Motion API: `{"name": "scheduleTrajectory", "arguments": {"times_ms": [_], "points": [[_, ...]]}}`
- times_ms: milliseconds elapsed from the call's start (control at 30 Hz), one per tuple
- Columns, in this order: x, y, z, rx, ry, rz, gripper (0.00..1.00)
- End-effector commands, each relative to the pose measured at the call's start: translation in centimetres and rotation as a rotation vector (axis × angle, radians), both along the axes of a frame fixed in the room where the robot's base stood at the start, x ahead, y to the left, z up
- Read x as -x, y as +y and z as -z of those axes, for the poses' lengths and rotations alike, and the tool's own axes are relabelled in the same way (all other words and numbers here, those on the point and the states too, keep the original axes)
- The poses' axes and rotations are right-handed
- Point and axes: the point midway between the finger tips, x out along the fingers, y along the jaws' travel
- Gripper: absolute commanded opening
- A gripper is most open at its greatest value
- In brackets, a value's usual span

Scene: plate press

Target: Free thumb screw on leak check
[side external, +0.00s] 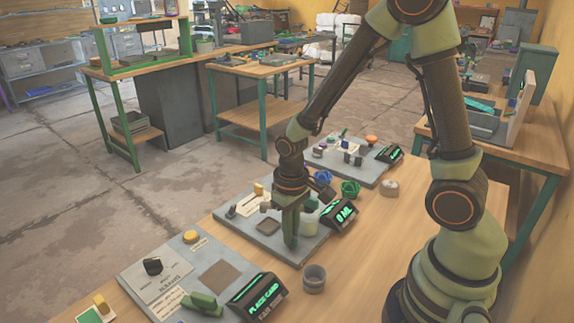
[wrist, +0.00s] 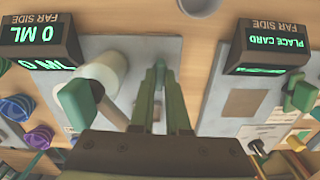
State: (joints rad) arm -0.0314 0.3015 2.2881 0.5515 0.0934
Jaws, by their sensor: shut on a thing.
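The middle grey board (side external: 252,238) carries a dark display (side external: 342,214) reading 0 ML. My gripper (side external: 290,240) points down over the board's front right part. In the wrist view my gripper's two fingers (wrist: 160,72) come together at their tips, just right of a pale cylinder (wrist: 108,68). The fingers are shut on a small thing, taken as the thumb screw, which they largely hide. A green block-shaped handle (wrist: 76,104) stands beside the cylinder. The 0 ML display (wrist: 40,42) also shows at upper left there.
A second board (side external: 222,272) with a PLACE CARD display (side external: 258,297) lies nearer the camera. A third board (side external: 352,165) lies farther back. A grey cup (side external: 314,278) stands on the wooden table right of the boards. Blue (side external: 323,178) and green (side external: 350,188) round pieces lie behind the display.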

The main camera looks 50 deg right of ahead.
Motion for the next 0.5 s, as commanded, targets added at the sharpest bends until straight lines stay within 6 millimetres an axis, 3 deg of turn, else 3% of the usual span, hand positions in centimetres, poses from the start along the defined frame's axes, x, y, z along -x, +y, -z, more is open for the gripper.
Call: {"name": "scheduleTrajectory", "arguments": {"times_ms": [500], "points": [[0.05,0.01,-0.08,0.0,0.002,-0.08,0.0]]}}
